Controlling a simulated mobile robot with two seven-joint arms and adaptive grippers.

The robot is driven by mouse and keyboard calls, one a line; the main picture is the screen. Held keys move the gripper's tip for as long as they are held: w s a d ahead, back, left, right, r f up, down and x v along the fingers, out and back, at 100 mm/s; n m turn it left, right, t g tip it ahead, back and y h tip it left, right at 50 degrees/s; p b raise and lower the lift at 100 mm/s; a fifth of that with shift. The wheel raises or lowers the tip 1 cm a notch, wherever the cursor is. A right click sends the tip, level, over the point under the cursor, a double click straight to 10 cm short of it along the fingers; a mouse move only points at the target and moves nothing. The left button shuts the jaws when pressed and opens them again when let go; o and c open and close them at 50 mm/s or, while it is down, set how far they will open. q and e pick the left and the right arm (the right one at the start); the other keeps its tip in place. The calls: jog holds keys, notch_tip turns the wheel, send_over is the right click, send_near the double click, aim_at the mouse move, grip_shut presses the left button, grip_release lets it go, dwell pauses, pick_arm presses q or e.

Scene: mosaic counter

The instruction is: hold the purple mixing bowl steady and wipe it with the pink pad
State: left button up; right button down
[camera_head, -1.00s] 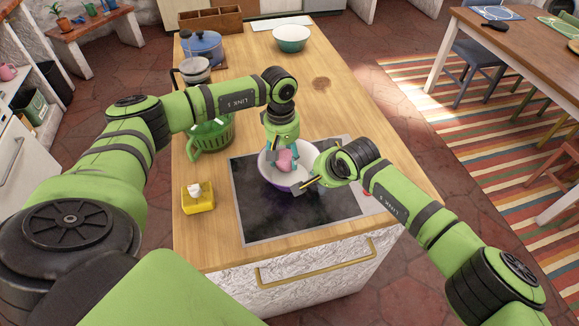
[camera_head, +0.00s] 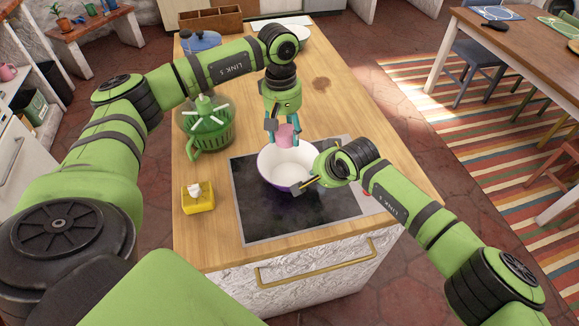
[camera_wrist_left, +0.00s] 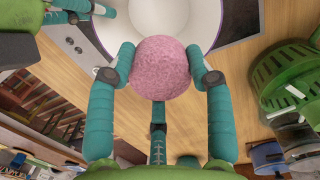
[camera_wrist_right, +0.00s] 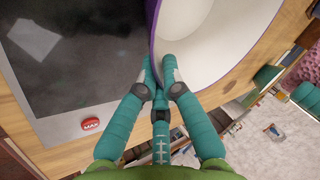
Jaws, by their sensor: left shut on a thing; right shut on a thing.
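The purple mixing bowl (camera_head: 270,183), white inside, stands upright on the black cooktop. My right gripper (camera_head: 308,184) is shut on its right rim; the right wrist view shows the fingertips (camera_wrist_right: 160,75) pinching the bowl wall (camera_wrist_right: 195,35). The pink pad (camera_head: 286,135) is held in my left gripper (camera_head: 284,132), above the far rim of the bowl and apart from its inside. The pad's underside is hidden.
The cooktop (camera_head: 250,220) lies on the wooden counter (camera_head: 225,245). A yellow box with a white tissue (camera_head: 199,198) and a green colander-like pot (camera_head: 210,135) stand to the left. A blue pot (camera_head: 200,40) and wooden box (camera_head: 210,20) are farther back.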

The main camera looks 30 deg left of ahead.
dwell(0.4)
jog(key=c, duration=1.3)
grip_release()
jog(key=shift+r, duration=0.1)
